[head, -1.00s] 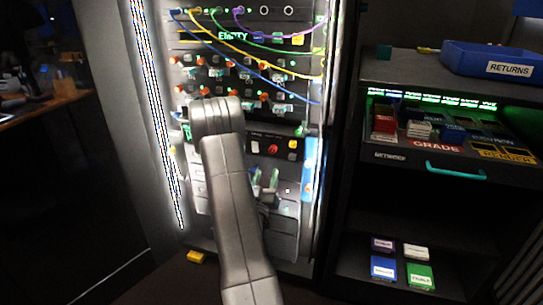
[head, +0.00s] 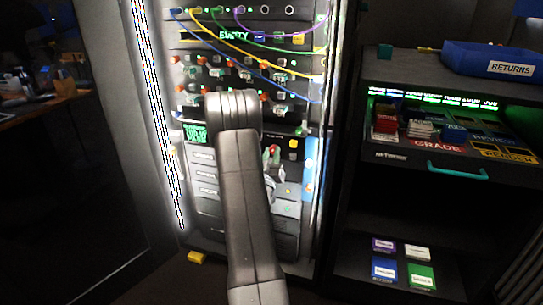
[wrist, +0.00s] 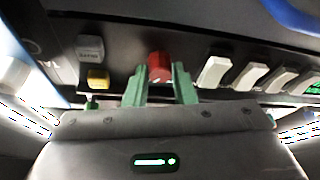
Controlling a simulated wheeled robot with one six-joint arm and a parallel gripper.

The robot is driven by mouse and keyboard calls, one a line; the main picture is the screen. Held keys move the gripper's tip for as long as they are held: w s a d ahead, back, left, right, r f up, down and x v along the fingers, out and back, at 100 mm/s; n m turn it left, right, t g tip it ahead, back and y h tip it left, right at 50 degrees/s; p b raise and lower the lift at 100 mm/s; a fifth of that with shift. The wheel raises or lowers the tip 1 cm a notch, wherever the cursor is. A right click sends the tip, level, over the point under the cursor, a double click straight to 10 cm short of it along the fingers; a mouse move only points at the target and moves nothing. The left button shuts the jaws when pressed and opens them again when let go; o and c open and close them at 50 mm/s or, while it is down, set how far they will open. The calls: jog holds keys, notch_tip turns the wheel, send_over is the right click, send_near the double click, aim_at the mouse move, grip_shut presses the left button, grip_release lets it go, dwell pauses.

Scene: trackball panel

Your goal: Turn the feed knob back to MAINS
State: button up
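The red feed knob (wrist: 159,66) is on the dark panel strip in the wrist view, between my two green fingers. It also shows in the head view (head: 275,149), partly covered by a finger. My gripper (wrist: 160,77) is open, one finger on each side of the knob, with what look like narrow gaps. I cannot tell how deep the fingertips reach around it. In the head view my gripper (head: 271,157) is at the knob's height, mostly hidden by my arm. The knob's pointer and the MAINS marking are not readable.
In the wrist view, a yellow button (wrist: 97,79) and a grey labelled block (wrist: 90,48) sit left of the knob. Several pale switches (wrist: 214,71) stand close on its right. Patch cables (head: 262,60) hang across the upper rack. A shelf with a blue returns bin (head: 495,58) stands right.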

grip_shut()
jog(key=shift+n, duration=0.3)
jog(key=shift+d+f+n+y+b, duration=0.1)
jog(key=shift+n+y+b, duration=0.7)
jog(key=shift+n, duration=0.3)
jog(key=n+y+b, duration=0.1)
jog(key=n, duration=0.1)
jog(key=n+y+b, duration=0.1)
jog(key=n, duration=0.1)
jog(key=shift+s+d+n+g, duration=0.1)
jog(key=shift+n+g, duration=0.3)
jog(key=n+y, duration=0.1)
jog(key=n, duration=0.1)
jog(key=n+g+b, duration=0.1)
jog(key=n, duration=0.1)
jog(key=shift+r+y, duration=0.2)
jog(key=shift+y, duration=0.2)
jog(key=shift+r+n+g+y, duration=0.1)
jog(key=shift+n+g+y, duration=0.3)
jog(key=shift+n, duration=1.3)
